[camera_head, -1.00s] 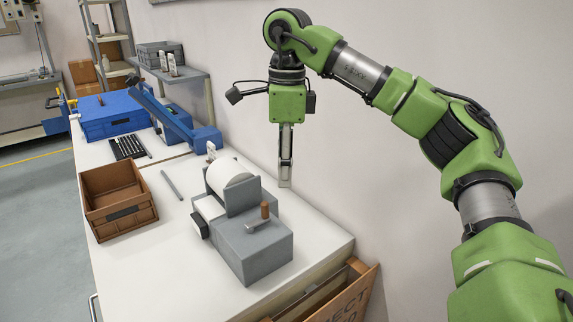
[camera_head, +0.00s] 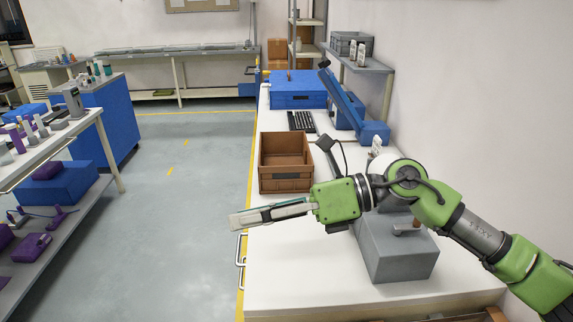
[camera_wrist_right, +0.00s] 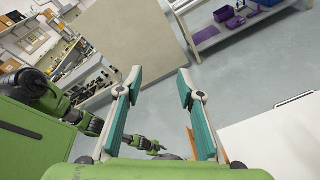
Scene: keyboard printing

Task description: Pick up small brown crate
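The small brown crate (camera_head: 286,184) stands upright and open-topped on the white workbench, near its left edge, in the head view. It looks empty. My right gripper (camera_head: 236,219) is in front of the crate, nearer the camera, and points left past the bench's edge. It is apart from the crate. In the right wrist view the right gripper (camera_wrist_right: 160,84) is open, its two teal-padded fingers apart with nothing between them. A sliver of brown shows low in that view; I cannot tell whether it is the crate.
A grey machine with a white roll (camera_head: 399,248) stands on the bench right of the crate, partly behind my right arm. A blue case (camera_head: 298,92), a black keyboard-like item (camera_head: 301,121) and a blue device (camera_head: 347,108) lie beyond. Open floor (camera_head: 190,215) is left.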

